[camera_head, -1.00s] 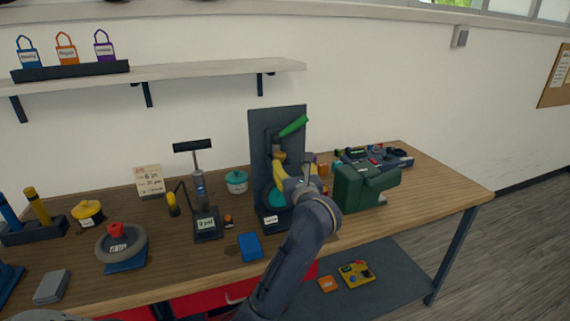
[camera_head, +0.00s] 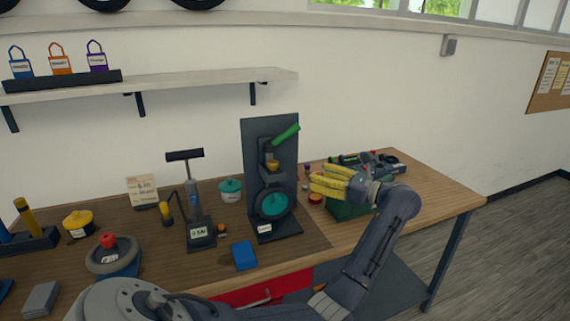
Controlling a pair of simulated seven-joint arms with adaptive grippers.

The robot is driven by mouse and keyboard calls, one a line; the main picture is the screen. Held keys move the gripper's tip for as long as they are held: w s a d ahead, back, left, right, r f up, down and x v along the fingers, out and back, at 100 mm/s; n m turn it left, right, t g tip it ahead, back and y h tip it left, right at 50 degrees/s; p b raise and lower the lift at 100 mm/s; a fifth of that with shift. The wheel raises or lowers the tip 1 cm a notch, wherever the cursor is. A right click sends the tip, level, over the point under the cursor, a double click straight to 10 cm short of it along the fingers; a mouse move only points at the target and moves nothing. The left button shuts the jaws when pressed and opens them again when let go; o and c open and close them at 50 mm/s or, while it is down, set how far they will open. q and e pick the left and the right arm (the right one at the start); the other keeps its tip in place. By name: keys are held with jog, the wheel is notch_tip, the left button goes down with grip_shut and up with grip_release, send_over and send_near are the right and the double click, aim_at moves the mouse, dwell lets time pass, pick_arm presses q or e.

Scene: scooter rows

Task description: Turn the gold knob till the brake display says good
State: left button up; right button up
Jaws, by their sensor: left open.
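The gold knob (camera_head: 272,165) sits on a dark upright stand (camera_head: 287,155), below a green lever (camera_head: 286,135) and above a teal disc (camera_head: 273,205). A small white display (camera_head: 265,229) is at the stand's foot; its word looks like "Loose" but is too small to read surely. My left gripper (camera_head: 320,187), with yellow fingers, is open and empty to the right of the stand, apart from the knob. My right gripper is not in view.
A dark green block (camera_head: 346,211) is partly hidden behind my left gripper. A blue block (camera_head: 244,255) lies in front of the stand. A pump with a gauge (camera_head: 201,234) stands to the left. The table's right end (camera_head: 445,195) is clear.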

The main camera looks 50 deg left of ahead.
aim_at(276, 165)
pick_arm(q)
jog(key=x, duration=1.7)
jog(key=shift+s+a+f, duration=0.2)
jog(key=shift+c, duration=0.5)
jog(key=c, duration=1.1)
jog(key=shift+m+t, duration=0.95)
jog(key=shift+t, duration=0.6)
jog(key=shift+m+t, duration=0.95)
jog(key=shift+t, duration=0.6)
jog(key=o, duration=1.2)
jog(key=shift+d, duration=0.15)
